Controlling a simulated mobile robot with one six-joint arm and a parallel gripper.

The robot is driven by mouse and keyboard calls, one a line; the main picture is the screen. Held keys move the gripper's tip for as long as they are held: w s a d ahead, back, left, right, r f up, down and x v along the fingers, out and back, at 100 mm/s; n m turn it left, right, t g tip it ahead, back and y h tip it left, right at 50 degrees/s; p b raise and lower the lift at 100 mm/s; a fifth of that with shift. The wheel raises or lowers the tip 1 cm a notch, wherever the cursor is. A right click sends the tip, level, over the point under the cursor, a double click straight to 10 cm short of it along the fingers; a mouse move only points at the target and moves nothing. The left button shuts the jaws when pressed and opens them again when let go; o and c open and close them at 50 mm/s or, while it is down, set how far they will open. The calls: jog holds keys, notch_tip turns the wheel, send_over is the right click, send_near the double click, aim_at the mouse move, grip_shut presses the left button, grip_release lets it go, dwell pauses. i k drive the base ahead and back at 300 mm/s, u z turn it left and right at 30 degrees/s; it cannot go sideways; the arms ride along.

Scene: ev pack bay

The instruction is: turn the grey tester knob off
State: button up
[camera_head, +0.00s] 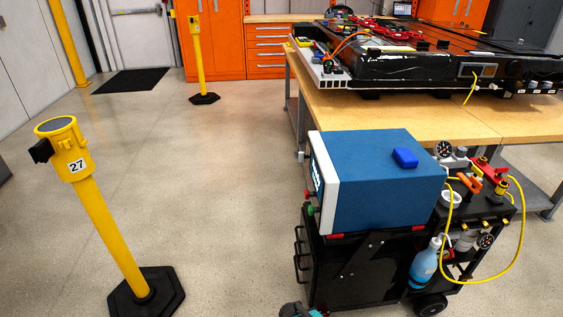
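A blue box-shaped unit (375,178) with a white front panel (324,187) sits on top of a black cart; it looks like the tester. Its front faces left and shows only at a steep angle, with a lit display (317,178) on it. A small red connector or button (308,194) and a green one (311,209) stick out low on the front. I cannot make out a grey knob; the front is too oblique to tell.
The black cart (350,270) carries a blue spray bottle (425,262), gauges and a looping yellow hose (522,245). A wooden bench (400,112) with a battery pack stands behind. A yellow post (100,215) on a black base stands left.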

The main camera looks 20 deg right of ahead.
aim_at(301, 157)
jog(key=u, duration=0.25)
jog(key=k, duration=0.55)
jog(key=u, duration=0.8)
jog(key=k, duration=0.65)
jog(key=u, duration=0.15)
jog(key=i, duration=0.45)
jog(key=z, duration=0.5)
jog(key=i, duration=1.25)
jog(key=u, duration=0.7)
jog(key=i, duration=0.45)
jog(key=u, duration=0.4)
